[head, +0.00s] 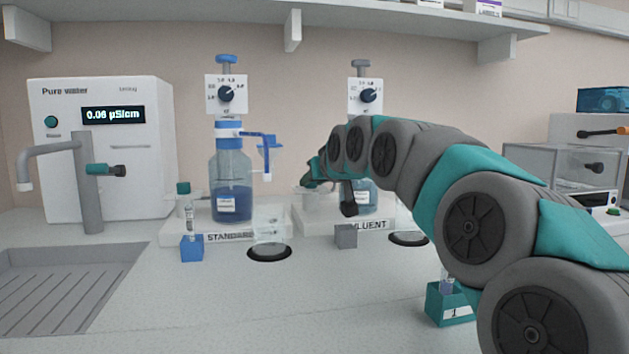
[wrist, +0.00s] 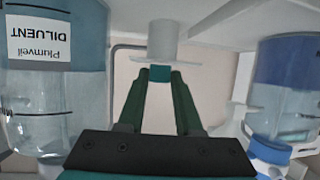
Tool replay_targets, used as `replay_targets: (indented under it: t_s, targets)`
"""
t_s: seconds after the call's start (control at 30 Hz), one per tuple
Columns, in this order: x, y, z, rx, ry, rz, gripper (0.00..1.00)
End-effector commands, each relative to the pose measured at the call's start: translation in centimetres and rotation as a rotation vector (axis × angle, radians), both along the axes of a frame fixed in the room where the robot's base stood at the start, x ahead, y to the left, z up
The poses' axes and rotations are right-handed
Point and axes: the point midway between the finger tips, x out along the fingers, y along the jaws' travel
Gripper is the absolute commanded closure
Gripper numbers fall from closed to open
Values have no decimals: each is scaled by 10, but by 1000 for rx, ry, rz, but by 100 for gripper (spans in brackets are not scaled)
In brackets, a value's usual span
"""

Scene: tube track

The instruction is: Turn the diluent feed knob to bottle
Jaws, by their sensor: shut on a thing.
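The diluent bottle (head: 362,198) stands on a white base marked with a partly hidden "DILUENT" label (head: 365,225), behind my arm. In the wrist view the diluent bottle (wrist: 40,85) is upside down at the left. My gripper (head: 314,170) is to the left of this bottle in the head view. In the wrist view my gripper's dark green fingers (wrist: 160,76) are shut on a small teal-ended piece under a pale grey cylinder (wrist: 163,38). It looks to be the diluent feed knob. Its setting marks cannot be read. The dial (head: 368,95) above the bottle is clear of my arm.
The standard bottle (head: 231,190), with blue liquid, stands to the left and shows at right in the wrist view (wrist: 285,85). A blue block (head: 191,248) and a grey block (head: 345,236) stand in front. A sink (head: 60,285) is at left. The front middle counter is clear.

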Motion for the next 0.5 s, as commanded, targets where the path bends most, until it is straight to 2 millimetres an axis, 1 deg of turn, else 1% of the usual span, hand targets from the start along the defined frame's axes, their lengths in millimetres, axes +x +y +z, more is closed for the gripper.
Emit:
replay_targets:
  t_s: [0.27,0.5]
  targets:
    - [0,0,0,1,0,2,100]
    - [1,-1,4,4,2,77,100]
